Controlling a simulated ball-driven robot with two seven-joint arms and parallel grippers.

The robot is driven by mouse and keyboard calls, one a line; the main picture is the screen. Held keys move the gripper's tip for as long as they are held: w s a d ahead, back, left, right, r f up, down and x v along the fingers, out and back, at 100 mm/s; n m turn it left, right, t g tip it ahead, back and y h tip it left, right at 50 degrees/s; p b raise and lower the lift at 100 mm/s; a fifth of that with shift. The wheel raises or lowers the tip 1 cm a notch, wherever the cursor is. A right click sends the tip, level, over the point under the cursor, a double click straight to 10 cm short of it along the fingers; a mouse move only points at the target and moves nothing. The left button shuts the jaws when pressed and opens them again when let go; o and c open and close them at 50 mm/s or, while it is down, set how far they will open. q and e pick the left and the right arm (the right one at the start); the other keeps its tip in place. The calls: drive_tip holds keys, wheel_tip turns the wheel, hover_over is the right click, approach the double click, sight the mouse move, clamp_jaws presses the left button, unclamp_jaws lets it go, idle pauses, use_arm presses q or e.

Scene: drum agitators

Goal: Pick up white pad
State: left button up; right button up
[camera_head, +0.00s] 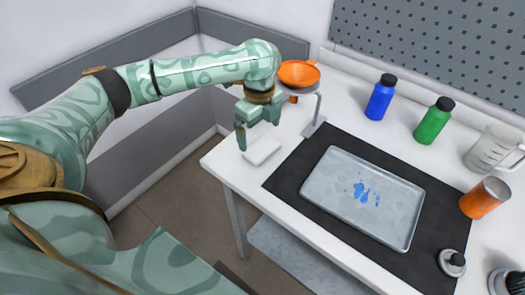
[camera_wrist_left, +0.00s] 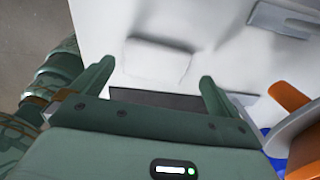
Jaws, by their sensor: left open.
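The white pad (camera_head: 262,150) lies flat on the white table near its left end, beside the black mat. It also shows in the left wrist view (camera_wrist_left: 158,60), beyond my fingertips. My left gripper (camera_head: 256,132) is above the pad, with its fingers spread and nothing between them. In the left wrist view the open left gripper (camera_wrist_left: 155,75) has one finger to each side of the pad, with the pad's near edge hard to make out. My right gripper is in neither view.
A metal tray (camera_head: 318,203) with blue spots lies on the black mat (camera_head: 283,180). An orange bowl (camera_head: 298,73) on a stand is behind my left gripper.

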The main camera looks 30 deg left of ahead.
sight(259, 146)
use_arm(q)
drive_tip(key=f+b, duration=0.1)
drive_tip(key=f, duration=0.1)
drive_tip(key=f+b, duration=0.1)
drive_tip(key=f, duration=0.1)
drive_tip(key=shift+s+d+f+b, duration=0.1)
drive_tip(key=shift+s+b, duration=0.2)
drive_tip(key=shift+s, duration=0.05)
drive_tip(key=shift+w+f, duration=0.1)
drive_tip(key=shift+f, duration=0.25)
drive_tip(key=shift+r, duration=0.1)
drive_tip(key=c, duration=0.7)
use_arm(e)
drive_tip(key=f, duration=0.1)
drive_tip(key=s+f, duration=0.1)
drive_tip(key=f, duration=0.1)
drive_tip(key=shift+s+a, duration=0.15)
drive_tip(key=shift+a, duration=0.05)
